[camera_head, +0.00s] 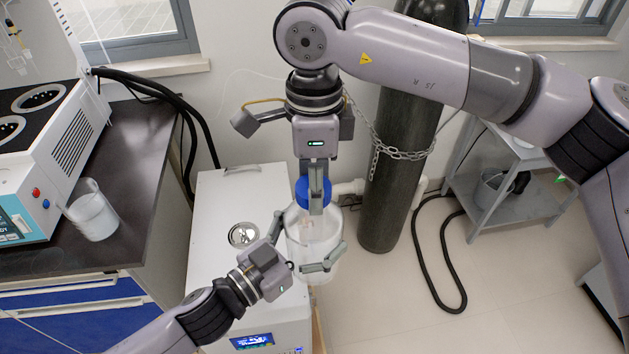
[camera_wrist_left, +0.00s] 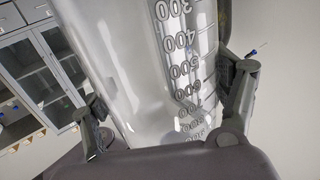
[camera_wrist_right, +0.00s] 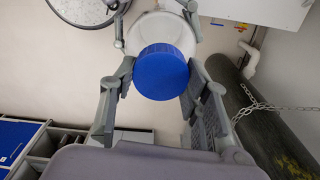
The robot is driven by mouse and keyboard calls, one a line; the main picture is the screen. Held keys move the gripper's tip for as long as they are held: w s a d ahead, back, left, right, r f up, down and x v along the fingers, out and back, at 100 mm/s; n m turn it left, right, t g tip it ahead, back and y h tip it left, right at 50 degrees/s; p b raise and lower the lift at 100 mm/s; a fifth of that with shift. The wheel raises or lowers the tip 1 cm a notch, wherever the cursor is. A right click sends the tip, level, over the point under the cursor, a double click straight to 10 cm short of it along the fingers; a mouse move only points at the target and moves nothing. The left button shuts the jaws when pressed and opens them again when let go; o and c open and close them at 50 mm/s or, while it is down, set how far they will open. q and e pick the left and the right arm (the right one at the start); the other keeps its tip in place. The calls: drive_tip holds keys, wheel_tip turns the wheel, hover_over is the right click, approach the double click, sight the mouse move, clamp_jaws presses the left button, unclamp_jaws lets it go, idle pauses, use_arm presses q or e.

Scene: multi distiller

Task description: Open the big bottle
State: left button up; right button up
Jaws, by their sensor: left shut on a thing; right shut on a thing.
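The big bottle (camera_head: 318,228) is clear with a blue cap (camera_head: 302,188) and stands upright in the middle of the head view. My left gripper (camera_head: 307,247) is shut around the bottle's body from the lower left; graduation marks on the bottle (camera_wrist_left: 150,75) fill the left wrist view between the fingers. My right gripper (camera_head: 316,198) comes down from above and is shut on the blue cap. In the right wrist view the cap (camera_wrist_right: 162,72) sits between the two fingers, on the bottle's neck. The bottle's base is partly hidden.
A white box-shaped device (camera_head: 230,200) with a small display is just left of the bottle. A dark bench (camera_head: 100,245) with a beaker (camera_head: 93,212) and an instrument is at the left. A chained gas cylinder (camera_head: 398,170) stands close behind on the right.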

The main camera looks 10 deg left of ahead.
drive_tip(key=n, duration=0.7)
drive_tip(key=shift+w+r, duration=0.1)
drive_tip(key=shift+w, duration=0.15)
drive_tip(key=n, duration=0.5)
drive_tip(key=shift+a+n, duration=0.1)
drive_tip(key=shift+n, duration=0.3)
drive_tip(key=n, duration=1.1)
drive_tip(key=shift+a, duration=0.15)
drive_tip(key=shift+r, duration=0.1)
drive_tip(key=shift+r, duration=1.05)
drive_tip(key=shift+s, duration=0.1)
